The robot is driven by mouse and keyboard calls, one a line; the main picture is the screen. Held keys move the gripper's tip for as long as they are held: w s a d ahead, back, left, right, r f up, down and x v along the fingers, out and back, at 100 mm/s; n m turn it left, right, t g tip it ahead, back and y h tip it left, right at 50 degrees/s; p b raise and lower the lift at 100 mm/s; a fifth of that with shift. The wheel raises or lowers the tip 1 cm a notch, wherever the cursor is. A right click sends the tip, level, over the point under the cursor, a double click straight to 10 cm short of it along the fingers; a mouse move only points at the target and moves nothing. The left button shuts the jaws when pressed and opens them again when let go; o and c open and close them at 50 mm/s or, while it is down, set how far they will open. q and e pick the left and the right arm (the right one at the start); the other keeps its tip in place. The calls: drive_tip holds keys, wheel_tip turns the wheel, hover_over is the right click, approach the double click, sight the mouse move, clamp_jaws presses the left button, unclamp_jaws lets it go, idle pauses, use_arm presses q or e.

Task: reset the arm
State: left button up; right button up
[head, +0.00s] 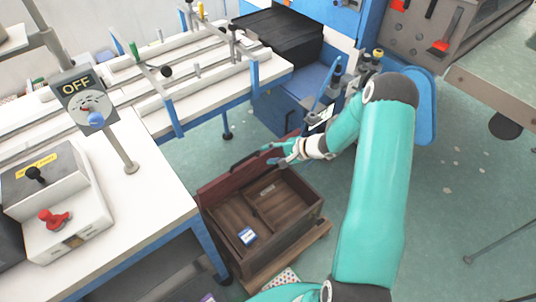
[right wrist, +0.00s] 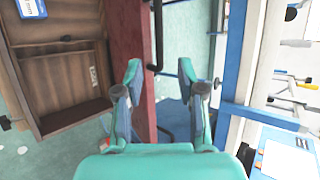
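My right arm reaches down the right side of the head view. Its teal gripper (head: 280,155) is above the far rim of a wooden box (head: 292,233), by the raised dark-red lid (head: 240,168). In the right wrist view, the two fingers (right wrist: 160,78) stand apart with nothing held between them. The dark-red lid (right wrist: 128,35) and its black handle (right wrist: 157,35) show beyond and around the fingertips. Whether a finger touches the lid cannot be told. My left gripper is not in view.
A white bench (head: 150,170) with blue legs stands left of the box, carrying an OFF switch sign (head: 80,95) and a control box with a red knob (head: 55,220). Blue machinery (head: 290,95) stands behind. Green floor (head: 460,200) is open at right.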

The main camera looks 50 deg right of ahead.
idle(0.3)
drive_tip(key=a+f+n+g, duration=0.1)
drive_tip(key=a+f+n, duration=0.2)
drive_tip(key=a, duration=0.6)
drive_tip(key=a+f+n+g, duration=0.1)
drive_tip(key=a+f+n, duration=0.2)
drive_tip(key=a, duration=0.7)
drive_tip(key=s+a+f+n+g, duration=0.4)
drive_tip(key=s+a+n+g, duration=0.3)
drive_tip(key=s+a, duration=0.6)
drive_tip(key=s+n, duration=0.2)
drive_tip(key=s, duration=0.2)
drive_tip(key=shift+a, duration=0.4)
drive_tip(key=shift+s+f, duration=0.1)
drive_tip(key=shift+f, duration=0.05)
